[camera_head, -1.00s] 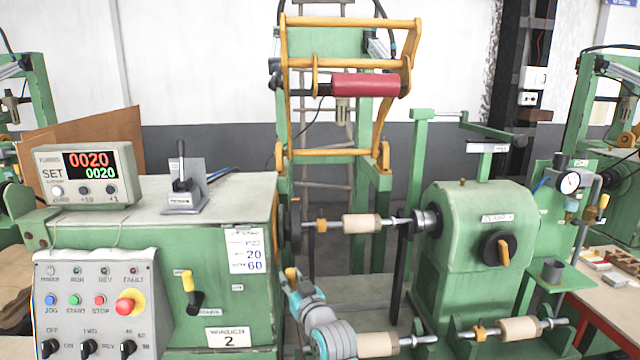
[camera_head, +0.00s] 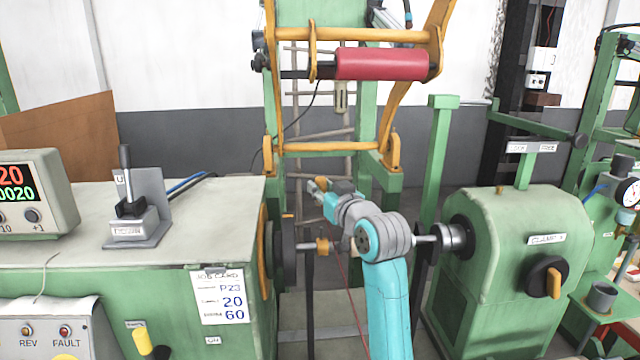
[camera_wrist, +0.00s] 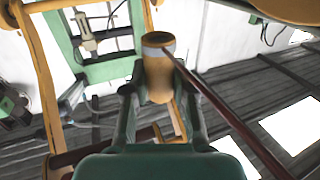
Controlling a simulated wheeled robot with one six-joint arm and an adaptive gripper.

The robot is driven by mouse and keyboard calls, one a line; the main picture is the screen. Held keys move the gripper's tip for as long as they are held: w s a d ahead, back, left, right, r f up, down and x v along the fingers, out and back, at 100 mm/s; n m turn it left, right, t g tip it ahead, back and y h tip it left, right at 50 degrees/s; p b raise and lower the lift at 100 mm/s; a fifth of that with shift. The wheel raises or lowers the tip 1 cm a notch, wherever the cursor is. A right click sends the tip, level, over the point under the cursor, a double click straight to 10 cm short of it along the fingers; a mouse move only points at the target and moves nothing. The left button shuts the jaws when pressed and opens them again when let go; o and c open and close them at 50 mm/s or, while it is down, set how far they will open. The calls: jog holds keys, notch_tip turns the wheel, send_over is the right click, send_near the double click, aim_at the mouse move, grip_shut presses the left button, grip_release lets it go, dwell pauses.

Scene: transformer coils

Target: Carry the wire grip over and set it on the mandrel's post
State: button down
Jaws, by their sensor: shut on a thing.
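The wire grip is a short orange cylinder with a pale band; in the wrist view it (camera_wrist: 158,75) sits between my fingertips, with a dark red wire (camera_wrist: 225,108) running off it to the lower right. My gripper (camera_head: 322,192) is shut on it, above the shaft and behind it or level with it; I cannot tell the depth. In the head view the grip is a small orange patch at the gripper, partly hidden. The mandrel (camera_head: 425,239) lies across between the two machine heads, its middle hidden by my arm. An orange collar (camera_head: 322,246) on its left part carries a small post.
The green tailstock (camera_head: 530,250) stands right of the mandrel and the winder cabinet (camera_head: 130,265) left. An orange frame with a red roller (camera_head: 382,64) hangs above and behind. A thin red wire (camera_head: 352,295) drops beside my arm.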

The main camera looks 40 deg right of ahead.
notch_tip(320, 180, down, 4)
jog(key=shift+f, duration=0.2)
jog(key=shift+s+a+f, duration=0.15)
jog(key=shift+s, duration=0.05)
jog(key=shift+f, duration=0.65)
dwell(0.7)
jog(key=shift+f, duration=0.3)
jog(key=shift+f, duration=1.25)
dwell(0.5)
